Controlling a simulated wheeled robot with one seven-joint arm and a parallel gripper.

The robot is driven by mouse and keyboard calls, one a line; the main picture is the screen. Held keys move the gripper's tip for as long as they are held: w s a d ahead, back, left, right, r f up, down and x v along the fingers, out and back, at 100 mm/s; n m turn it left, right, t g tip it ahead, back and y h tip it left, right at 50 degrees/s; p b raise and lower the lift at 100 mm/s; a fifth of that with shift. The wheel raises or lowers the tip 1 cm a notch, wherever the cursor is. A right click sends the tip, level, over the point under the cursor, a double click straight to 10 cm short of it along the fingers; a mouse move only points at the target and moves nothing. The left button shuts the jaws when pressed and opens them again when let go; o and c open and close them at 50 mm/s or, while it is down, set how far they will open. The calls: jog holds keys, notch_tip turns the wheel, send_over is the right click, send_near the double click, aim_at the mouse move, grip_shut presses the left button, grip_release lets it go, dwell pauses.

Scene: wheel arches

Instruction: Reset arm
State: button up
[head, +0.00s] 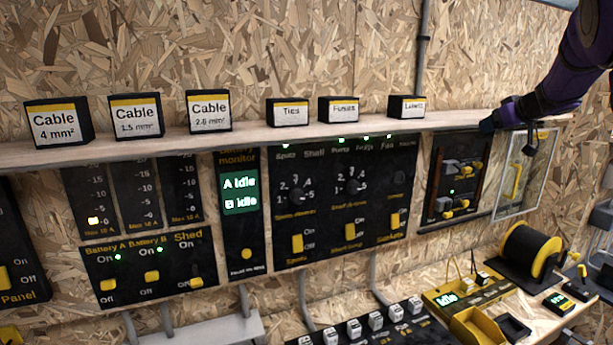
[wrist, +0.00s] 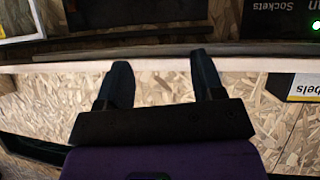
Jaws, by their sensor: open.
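My purple arm reaches in from the top right in the head view, and my gripper (head: 487,127) is at the right part of the wooden shelf (head: 240,137), close to its front edge. In the wrist view my gripper (wrist: 160,80) shows two dark fingers spread apart with nothing between them. The pale shelf edge (wrist: 150,66) runs across behind the fingertips. Whether the fingers touch the shelf I cannot tell.
Boxes labelled Cable, Ties (head: 291,112), Fuses (head: 338,110) and Labels (head: 407,107) stand on the shelf. Below hang black switch panels (head: 340,205) and an open clear-windowed cover (head: 525,175). A cable spool (head: 522,252) and yellow tray (head: 478,328) sit lower right.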

jog(key=s+a+r+m+t+h, duration=0.2)
jog(key=s+r+t+h, duration=0.1)
jog(key=s+r, duration=0.4)
jog(key=s+a+r+m+g+h, duration=0.1)
jog(key=s+a+m+h, duration=0.1)
jog(key=s, duration=0.3)
jog(key=s+a+r+m+h, duration=0.1)
jog(key=s+r+m, duration=0.1)
jog(key=s, duration=0.3)
jog(key=s+a+f+n+g+y, duration=0.1)
jog(key=s+a+f, duration=0.4)
jog(key=s, duration=0.5)
jog(key=s+a+f+g+y, duration=0.1)
jog(key=s+a+f+g, duration=0.3)
jog(key=s+a, duration=0.3)
jog(key=s+a+f+n+g+y, duration=0.1)
jog(key=s+a+f, duration=0.5)
jog(key=s, duration=0.8)
jog(key=shift+a+f+n+g+y, duration=0.3)
jog(key=shift+a+g+y, duration=0.2)
jog(key=shift+g, duration=0.7)
jog(key=shift+c, duration=0.4)
